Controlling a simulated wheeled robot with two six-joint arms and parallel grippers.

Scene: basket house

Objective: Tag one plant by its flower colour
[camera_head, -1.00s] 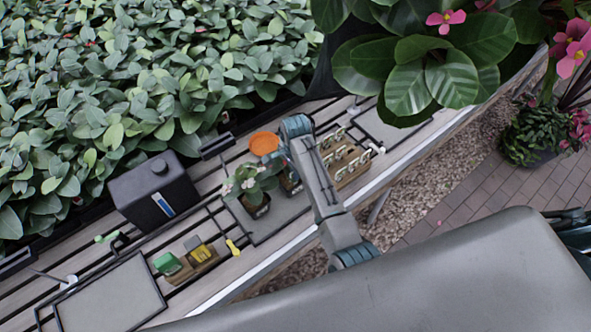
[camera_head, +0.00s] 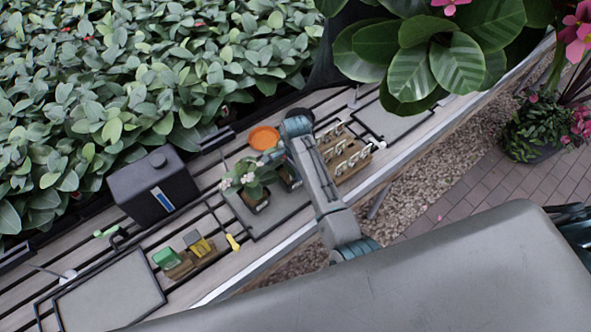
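A small potted plant with pale pinkish-white flowers (camera_head: 248,178) stands in a dark pot on a grey mat on the slatted bench. A second dark pot (camera_head: 290,179) is mostly hidden behind my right arm. A wooden rack (camera_head: 350,160) with several white tag-like pieces stands just right of the arm. My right gripper (camera_head: 271,156) is above the bench, between the flowering plant and the orange dish. Its fingers are small and partly hidden, so I cannot tell whether they are open or hold anything. My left gripper is not in view.
An orange round dish (camera_head: 264,137) lies behind the gripper. A black box (camera_head: 154,187) and a wooden block holder with green and yellow items (camera_head: 192,260) stand left. A yellow-handled tool (camera_head: 233,242) lies near the front edge. Large pink-flowered foliage (camera_head: 430,50) overhangs the upper right.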

